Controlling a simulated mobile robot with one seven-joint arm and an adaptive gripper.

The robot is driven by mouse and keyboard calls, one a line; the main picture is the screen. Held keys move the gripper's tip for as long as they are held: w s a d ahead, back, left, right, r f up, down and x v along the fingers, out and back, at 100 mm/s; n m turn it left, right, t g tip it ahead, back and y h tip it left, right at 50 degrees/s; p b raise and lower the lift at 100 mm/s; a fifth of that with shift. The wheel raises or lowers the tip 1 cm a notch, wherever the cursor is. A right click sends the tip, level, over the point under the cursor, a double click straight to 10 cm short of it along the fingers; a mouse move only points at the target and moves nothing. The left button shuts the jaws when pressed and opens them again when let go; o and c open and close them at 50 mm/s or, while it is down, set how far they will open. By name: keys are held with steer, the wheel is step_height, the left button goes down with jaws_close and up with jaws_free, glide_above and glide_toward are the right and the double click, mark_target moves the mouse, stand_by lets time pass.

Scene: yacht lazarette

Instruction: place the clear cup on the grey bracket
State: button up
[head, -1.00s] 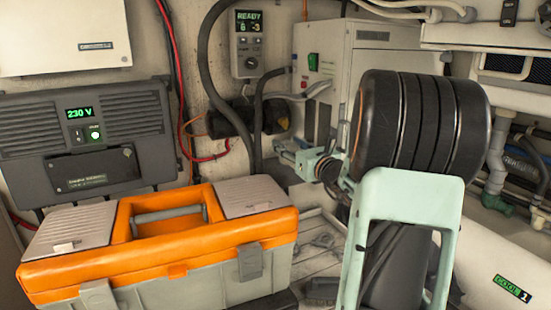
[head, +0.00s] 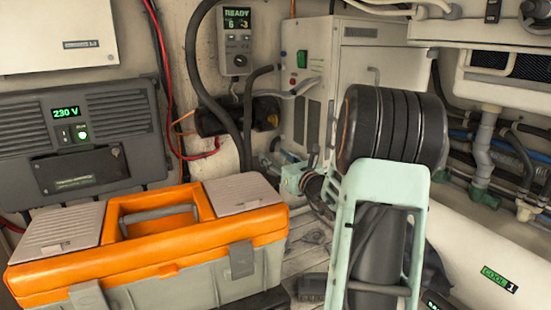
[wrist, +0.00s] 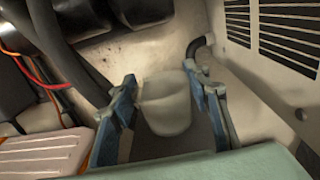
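The clear cup (wrist: 165,110) shows in the wrist view as a pale, translucent cup. It sits between the two blue-padded fingers of my gripper (wrist: 163,90), with a fingertip against each side, so the gripper appears shut on it. I cannot make out the cup in the head view, where my arm hides much of the area around the gripper. I cannot pick out the grey bracket with certainty in either view.
An orange and grey toolbox (head: 150,260) stands at the front left. Behind it are a 230 V unit (head: 75,140), hoses and a small READY panel (head: 238,38). A beige cabinet (head: 350,65) stands at the back. A white cylinder (head: 470,260) and pipes are at right.

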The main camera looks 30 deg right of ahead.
steer(key=o, duration=0.3)
steer(key=shift+o, duration=0.2)
steer(key=shift+r, duration=0.1)
steer(key=shift+r+p, duration=0.2)
steer(key=shift+p, duration=0.1)
steer(key=s+b, duration=0.2)
steer(key=s, duration=1)
steer(key=shift+a+f+b, duration=0.15)
steer(key=shift+a+b, duration=0.15)
steer(key=shift+a, duration=0.05)
